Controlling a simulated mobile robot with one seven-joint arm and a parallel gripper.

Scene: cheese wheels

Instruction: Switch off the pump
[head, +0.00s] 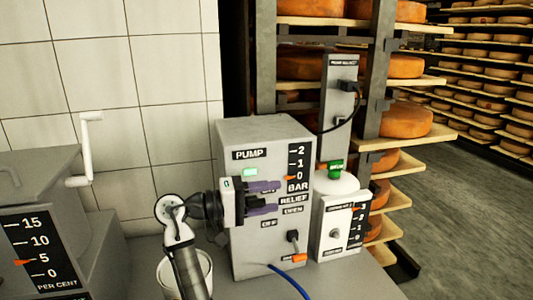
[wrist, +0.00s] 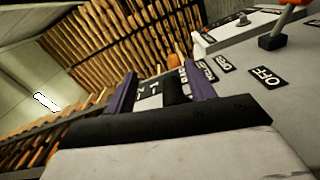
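The pump (head: 240,225) is a grey box on the bench in the head view, with a PUMP label and a green lamp (head: 250,171). My gripper (head: 278,197) is at its front panel, left of the RELIEF and OPEN labels. Its two purple fingers stand apart, so it is open. A dark block (wrist: 175,90) shows between the fingers in the wrist view; I cannot tell whether they touch it. An orange-tipped lever (head: 297,257) is low on the panel; it also shows in the wrist view (wrist: 274,40) near the OFF label (wrist: 267,78). My gripper hides part of the panel.
A blue hose (head: 290,281) runs from the pump's front. A PER CENT box (head: 30,225) is at left. Cheese shelves (head: 405,160) stand behind.

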